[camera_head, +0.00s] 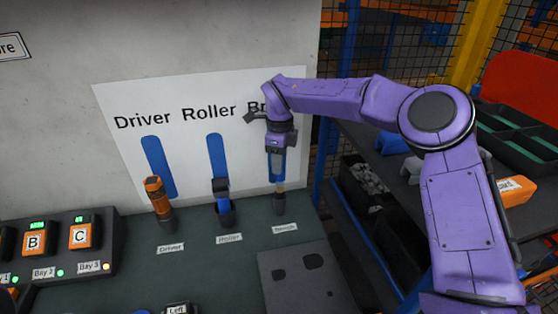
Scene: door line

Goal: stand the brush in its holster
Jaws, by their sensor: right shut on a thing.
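My right gripper (277,149) comes in from the right on a purple arm, points down and is shut on the brush (281,186). The brush hangs upright below the jaws; its upper part is largely hidden by the gripper. Its lower end meets the mouth of the dark brush holster (279,205) on the bench, behind the brush label (285,228). I cannot tell how deep the brush sits in the holster. My left gripper is not in view.
The orange driver (155,191) and blue roller (221,190) stand in holsters to the left. A white shadow board (185,90) rises close behind. Left of the bench is a charger with orange batteries (82,236). A grey plate (300,285) lies in front.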

